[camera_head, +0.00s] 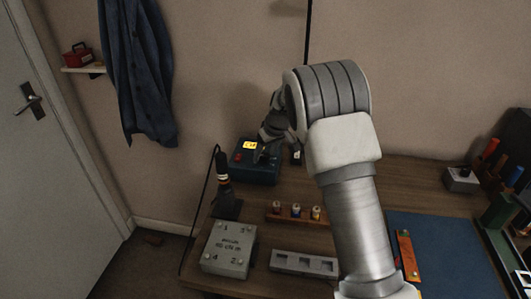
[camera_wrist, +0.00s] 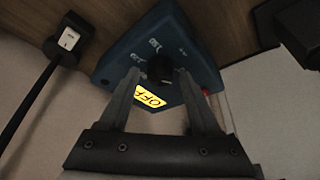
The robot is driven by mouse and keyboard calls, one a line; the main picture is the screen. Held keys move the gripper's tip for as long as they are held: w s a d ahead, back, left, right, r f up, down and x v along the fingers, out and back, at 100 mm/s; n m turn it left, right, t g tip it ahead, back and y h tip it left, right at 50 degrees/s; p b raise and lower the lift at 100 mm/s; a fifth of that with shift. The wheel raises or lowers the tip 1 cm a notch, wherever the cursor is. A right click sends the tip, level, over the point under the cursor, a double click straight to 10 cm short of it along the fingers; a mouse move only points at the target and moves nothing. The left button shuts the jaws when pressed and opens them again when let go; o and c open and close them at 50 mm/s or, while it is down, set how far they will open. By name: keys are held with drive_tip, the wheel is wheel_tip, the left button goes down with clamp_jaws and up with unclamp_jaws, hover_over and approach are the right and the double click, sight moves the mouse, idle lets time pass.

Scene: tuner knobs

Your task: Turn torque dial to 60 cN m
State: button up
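The torque dial is a black round knob (camera_wrist: 160,68) on a teal control box (camera_wrist: 188,35). The box also shows in the head view (camera_head: 258,174), at the back of the bench. Its lit yellow display (camera_wrist: 150,97) reads OFF. My gripper (camera_wrist: 159,73) is open, with one fingertip on each side of the knob and a small gap visible at each side; I cannot tell whether either touches. In the head view my gripper (camera_head: 261,154) is over the box and hides the knob. The dial's setting is too small to read.
A black-handled screwdriver (camera_head: 223,178) stands left of the box. In front are a rack with several small spools (camera_head: 296,211), a grey box (camera_head: 229,248) with numbered screws and partly legible torque writing, and a grey slotted tray (camera_head: 304,264). A blue mat (camera_head: 440,250) lies right.

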clamp_jaws()
drive_tip(key=shift+m, duration=0.3)
drive_tip(key=m+p, duration=0.1)
drive_tip(key=m+h+p, duration=0.1)
drive_tip(key=m, duration=0.1)
drive_tip(key=m+h+p, duration=0.1)
drive_tip(key=m, duration=0.1)
drive_tip(key=shift+s+a+r+t+p, duration=0.1)
drive_tip(key=shift+a+t+p, duration=0.15)
drive_tip(key=shift+t+p, duration=0.1)
drive_tip(key=m+h+p, duration=0.2)
drive_tip(key=m, duration=0.4)
drive_tip(key=shift+h, duration=0.3)
drive_tip(key=shift+o, duration=1.1)
unclamp_jaws()
